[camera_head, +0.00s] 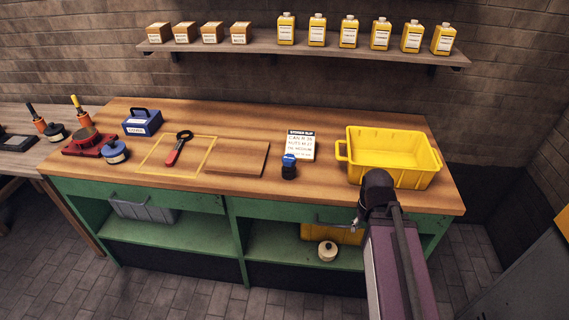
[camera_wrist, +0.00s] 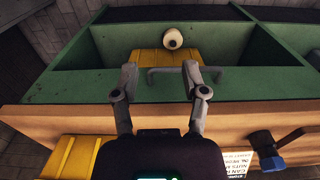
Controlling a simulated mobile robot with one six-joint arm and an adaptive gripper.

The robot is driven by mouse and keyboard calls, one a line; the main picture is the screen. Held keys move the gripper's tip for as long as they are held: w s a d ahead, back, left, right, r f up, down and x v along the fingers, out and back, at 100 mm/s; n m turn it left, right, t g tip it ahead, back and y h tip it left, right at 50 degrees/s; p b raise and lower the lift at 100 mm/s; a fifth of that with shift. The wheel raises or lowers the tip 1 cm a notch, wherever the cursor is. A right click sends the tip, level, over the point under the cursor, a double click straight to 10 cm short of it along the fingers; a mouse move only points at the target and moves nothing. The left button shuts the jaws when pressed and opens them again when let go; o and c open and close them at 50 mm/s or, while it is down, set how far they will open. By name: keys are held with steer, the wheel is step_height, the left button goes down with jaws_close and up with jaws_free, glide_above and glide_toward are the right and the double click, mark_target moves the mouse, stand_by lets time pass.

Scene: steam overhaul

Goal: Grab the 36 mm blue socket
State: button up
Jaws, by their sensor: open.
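The socket (camera_head: 289,170) stands upright on the wooden bench top, just in front of a white printed slip. It has a dark body and a blue band at the top; no size mark is readable on it. It also shows at the lower right of the wrist view (camera_wrist: 264,145). My gripper (camera_wrist: 160,74) is open and empty, its two fingers apart over the bench's front edge and green shelf. The gripper does not touch the socket.
The yellow bin (camera_head: 398,177) stands at the bench's right. The slip (camera_head: 301,146) lies behind the socket. A wooden board (camera_head: 238,158), a red-handled tool (camera_head: 174,154) and a blue box (camera_head: 142,122) lie to the left. Metal handles (camera_wrist: 186,72) stick out from the bench front.

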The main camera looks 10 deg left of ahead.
steer(key=shift+a, duration=0.2)
steer(key=o, duration=0.5)
steer(key=shift+w, duration=0.1)
steer(key=shift+o, duration=0.5)
steer(key=shift+w+a+r, duration=0.2)
steer(key=shift+w+a, duration=0.15)
steer(key=shift+w, duration=0.15)
steer(key=w+a+r+m+t+h+p, duration=0.2)
steer(key=w+a, duration=0.4)
steer(key=a, duration=0.3)
steer(key=w+a+r+m+t+h+p, duration=0.1)
steer(key=w+a+r+m+t+p, duration=0.1)
steer(key=w+a+r, duration=0.3)
steer(key=w+a+r+m+t+h+p, duration=0.2)
steer(key=w+a, duration=0.4)
steer(key=a, duration=0.8)
step_height(320, 180, up, 2)
steer(key=shift+w+r+m+t+h, duration=0.1)
steer(key=shift+w+m+t+h, duration=0.2)
steer(key=shift+m+t, duration=0.35)
